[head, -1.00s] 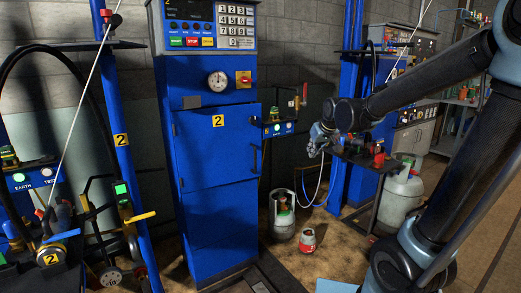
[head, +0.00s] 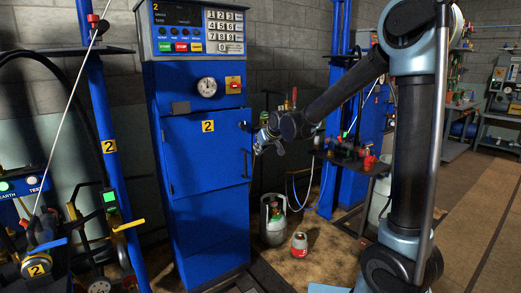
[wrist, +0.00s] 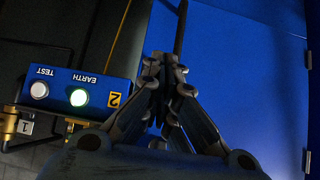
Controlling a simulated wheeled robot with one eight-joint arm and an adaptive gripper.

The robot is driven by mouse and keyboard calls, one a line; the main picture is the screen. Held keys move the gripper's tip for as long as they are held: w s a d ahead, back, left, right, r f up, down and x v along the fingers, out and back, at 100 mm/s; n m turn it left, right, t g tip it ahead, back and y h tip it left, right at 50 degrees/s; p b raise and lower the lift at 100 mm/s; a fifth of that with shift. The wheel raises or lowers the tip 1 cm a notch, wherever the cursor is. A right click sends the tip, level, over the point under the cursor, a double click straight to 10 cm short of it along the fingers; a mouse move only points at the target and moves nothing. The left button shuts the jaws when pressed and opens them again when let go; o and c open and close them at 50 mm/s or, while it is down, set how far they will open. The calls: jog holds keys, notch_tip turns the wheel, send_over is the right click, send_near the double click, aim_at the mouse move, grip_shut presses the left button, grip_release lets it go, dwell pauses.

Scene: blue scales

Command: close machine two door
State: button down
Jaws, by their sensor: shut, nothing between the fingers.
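Machine two is a tall blue cabinet (head: 222,240) with a keypad panel, left of centre in the head view. Its blue door (head: 205,170) bears a yellow 2 label and has a dark upright handle (head: 246,164) at its right edge. The door looks nearly flush with the cabinet; I cannot tell whether a gap remains. My gripper (head: 268,143) is just right of the door's handle edge. In the wrist view my gripper (wrist: 164,62) is shut and empty, beside a broad blue panel (wrist: 240,70). A dark bar (wrist: 181,24) shows beyond the fingertips; contact is unclear.
A blue EARTH/TEST box (wrist: 78,88) with lit buttons lies left of my gripper in the wrist view. A gas cylinder (head: 272,225) and a small red-and-grey canister (head: 299,245) stand on the floor right of the cabinet. A blue post and bench stand further right.

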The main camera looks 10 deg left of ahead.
aim_at(247, 146)
jog(key=x, duration=0.3)
jog(key=r+x, duration=0.1)
jog(key=x, duration=0.1)
jog(key=w+a+x, duration=0.1)
jog(key=x, duration=0.2)
jog(key=shift+w+a, duration=0.1)
jog(key=shift+w, duration=0.1)
jog(key=shift+w+a, duration=0.3)
jog(key=w+a, duration=0.3)
jog(key=shift+w+a, duration=0.15)
jog(key=shift+w, duration=0.25)
jog(key=shift+w+a+r, duration=0.15)
jog(key=shift+w+r, duration=0.05)
jog(key=shift+r, duration=0.05)
